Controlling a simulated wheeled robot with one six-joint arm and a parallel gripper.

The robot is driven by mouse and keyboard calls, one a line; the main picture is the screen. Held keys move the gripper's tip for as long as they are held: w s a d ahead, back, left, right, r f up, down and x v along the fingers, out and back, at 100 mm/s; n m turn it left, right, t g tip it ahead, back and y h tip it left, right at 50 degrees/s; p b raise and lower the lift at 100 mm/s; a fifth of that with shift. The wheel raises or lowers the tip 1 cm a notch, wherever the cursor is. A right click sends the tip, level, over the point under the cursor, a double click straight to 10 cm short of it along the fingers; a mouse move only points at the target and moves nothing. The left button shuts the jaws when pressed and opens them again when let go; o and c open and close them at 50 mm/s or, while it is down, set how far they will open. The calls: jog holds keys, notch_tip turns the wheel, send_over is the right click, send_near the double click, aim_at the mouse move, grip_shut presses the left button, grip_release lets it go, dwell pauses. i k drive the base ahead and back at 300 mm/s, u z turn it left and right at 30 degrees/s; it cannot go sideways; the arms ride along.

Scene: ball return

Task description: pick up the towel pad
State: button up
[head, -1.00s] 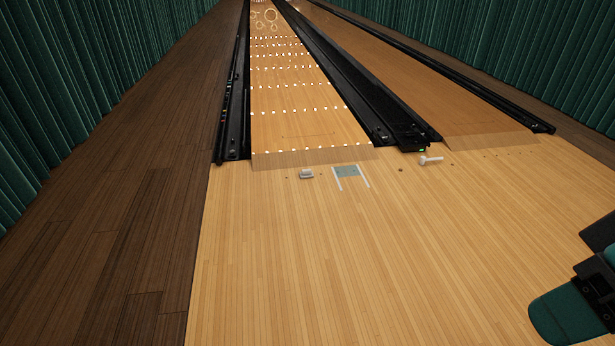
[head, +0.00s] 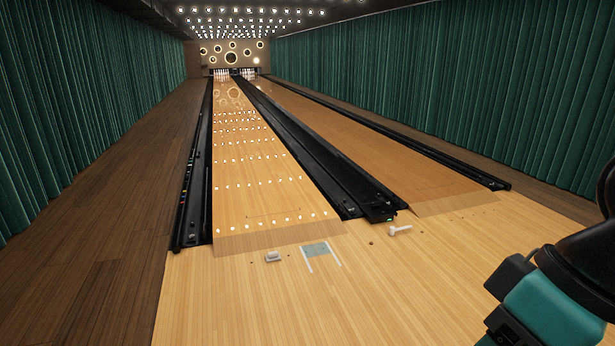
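A small pale, block-shaped pad (head: 272,256) lies on the light wood floor just in front of the left lane; it looks like the towel pad, but it is too small to be certain. Just right of it is a flat grey-green square (head: 315,249) between two white strips. My gripper's fingers are not in view. Only part of my arm, teal and black, shows at the right edge, well to the right of the pad and nearer the camera.
A white handled object (head: 399,230) lies to the right, by the front end of the black divider (head: 378,213) between the lanes. The left gutter (head: 190,228) ends left of the pad. The light wood floor (head: 270,310) in front is clear. Green curtains line both sides.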

aim_at(273, 256)
jog(key=u, duration=0.55)
jog(key=i, duration=2)
jog(key=u, duration=0.45)
jog(key=i, duration=2.5)
jog(key=z, duration=0.35)
